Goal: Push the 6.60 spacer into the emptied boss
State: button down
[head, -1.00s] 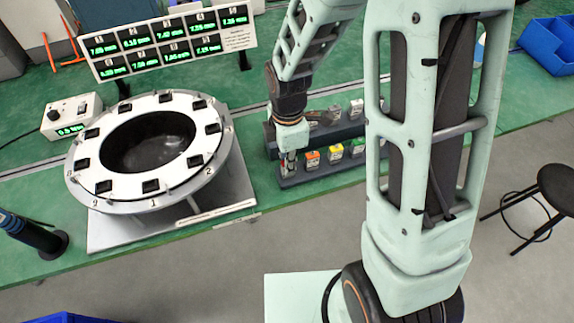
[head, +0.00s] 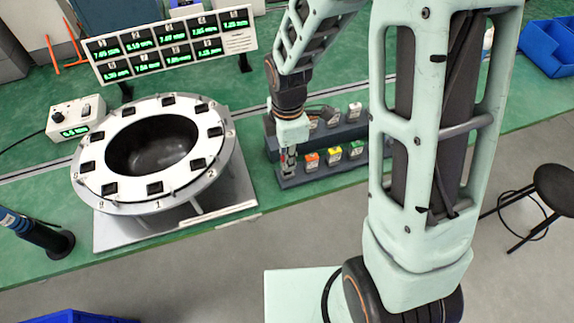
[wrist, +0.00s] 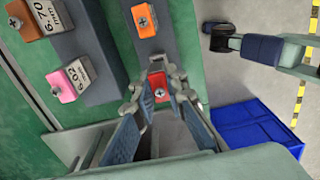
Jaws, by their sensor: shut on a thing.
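My gripper (wrist: 157,85) is shut on a red-faced spacer (wrist: 160,86) with a cross-shaped mark on its face; its size label is not readable. In the head view my gripper (head: 288,160) is low at the left end of the front rack row, where the held spacer is mostly hidden. Whether the spacer is clear of the rack I cannot tell. The white ring (head: 110,118) stands at the left, with black blocks around its face and numbers on its rim. The emptied boss cannot be picked out at this size.
The dark rack (head: 320,176) holds orange (head: 311,160), yellow (head: 333,154) and green spacers in front, others behind. In the wrist view a 6.70 spacer (wrist: 32,18) and pink 6.02 spacer (wrist: 71,82) show. A readout board (head: 175,45) stands behind the ring. A stool (head: 555,188) is right.

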jog(key=shift+r+p, duration=1.1)
jog(key=shift+r, duration=0.35)
jog(key=c, duration=2.5)
grip_release()
grip_shut()
